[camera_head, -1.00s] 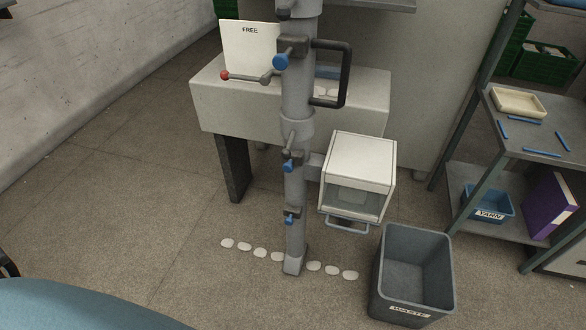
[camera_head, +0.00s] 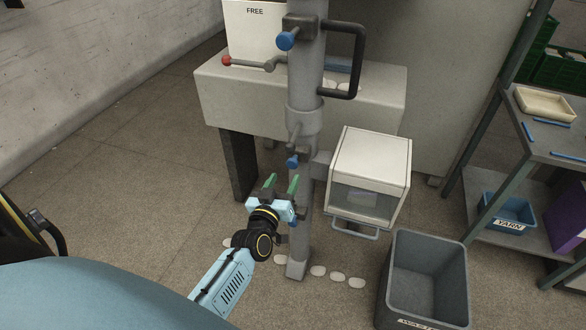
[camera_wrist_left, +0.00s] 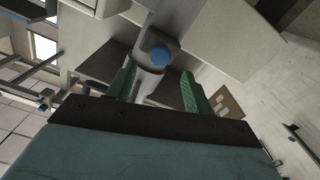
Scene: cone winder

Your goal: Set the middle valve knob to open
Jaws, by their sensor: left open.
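A grey upright pipe (camera_head: 305,120) carries blue valve knobs one above another. The middle valve knob (camera_head: 292,161) sits on a small dark body with a grey stub above it. The upper knob (camera_head: 286,40) is near the top of the head view. The lower knob is mostly hidden behind my left gripper. My left gripper (camera_head: 281,182) is open, its green fingers pointing up just below and left of the middle knob, apart from it. In the left wrist view, a blue knob (camera_wrist_left: 160,56) shows beyond the open fingers; it looks like the middle one. My right gripper is out of view.
A white box with a glass front (camera_head: 368,180) stands out right of the pipe. A black handle (camera_head: 358,60) and a red-tipped lever (camera_head: 227,61) are higher up. A grey waste bin (camera_head: 428,275) is at lower right. Floor at left is clear.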

